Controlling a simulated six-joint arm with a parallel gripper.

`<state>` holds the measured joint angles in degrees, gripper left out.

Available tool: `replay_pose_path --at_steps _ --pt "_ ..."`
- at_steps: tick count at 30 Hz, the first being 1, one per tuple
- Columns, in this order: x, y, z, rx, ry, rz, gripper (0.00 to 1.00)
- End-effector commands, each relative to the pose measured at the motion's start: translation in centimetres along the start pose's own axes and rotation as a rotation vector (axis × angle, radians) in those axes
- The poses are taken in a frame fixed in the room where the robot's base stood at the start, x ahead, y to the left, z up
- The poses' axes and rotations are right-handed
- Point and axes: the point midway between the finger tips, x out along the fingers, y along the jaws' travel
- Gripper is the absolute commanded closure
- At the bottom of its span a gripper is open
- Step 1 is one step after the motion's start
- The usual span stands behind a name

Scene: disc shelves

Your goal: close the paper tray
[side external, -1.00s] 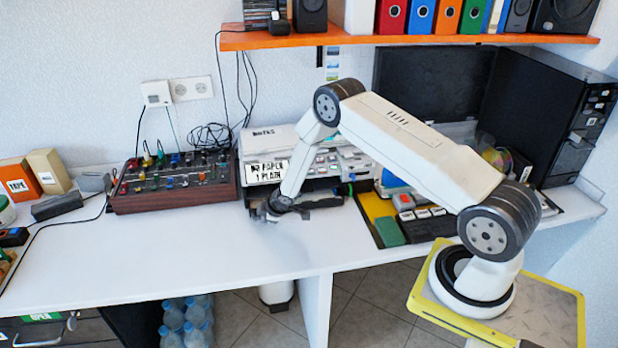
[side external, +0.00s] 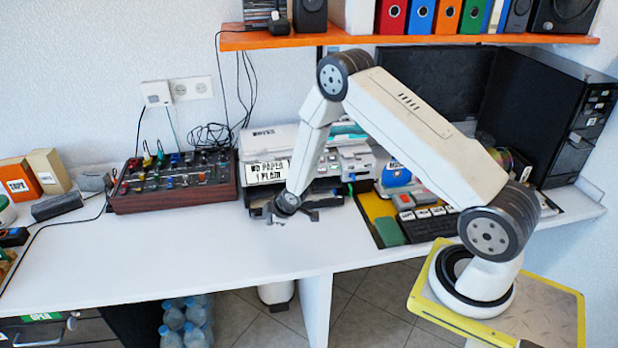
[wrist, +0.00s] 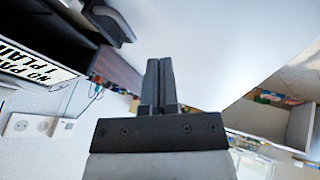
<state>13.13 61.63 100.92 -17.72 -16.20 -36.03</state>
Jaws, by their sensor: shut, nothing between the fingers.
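A white printer (side external: 268,142) with a sign about paper stands against the wall. Its dark paper tray (side external: 258,196) appears low at the front, partly hidden by my arm; how far it sticks out is hard to tell. My gripper (side external: 276,217) is low over the white table, just in front of the printer's base. In the wrist view my gripper (wrist: 160,62) has its fingers together with nothing between them. A dark grey piece (wrist: 112,24), possibly the tray, shows to their upper left, apart from them. The printer's sign (wrist: 35,65) is at the left.
A wood-sided mixer (side external: 175,182) with coloured knobs stands left of the printer. A green block (side external: 389,231) and a keyboard (side external: 432,224) lie to the right. The white table (side external: 200,255) is clear in front of the mixer and printer.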

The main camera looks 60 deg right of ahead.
Motion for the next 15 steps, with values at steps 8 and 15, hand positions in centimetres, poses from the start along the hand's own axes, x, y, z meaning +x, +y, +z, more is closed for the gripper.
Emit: replay_pose_path --at_steps 8,15 --pt "-3.4 0.1 0.0 0.000 0.000 0.001 1.00" --pt "-5.5 0.0 0.0 0.000 0.000 0.000 1.00"
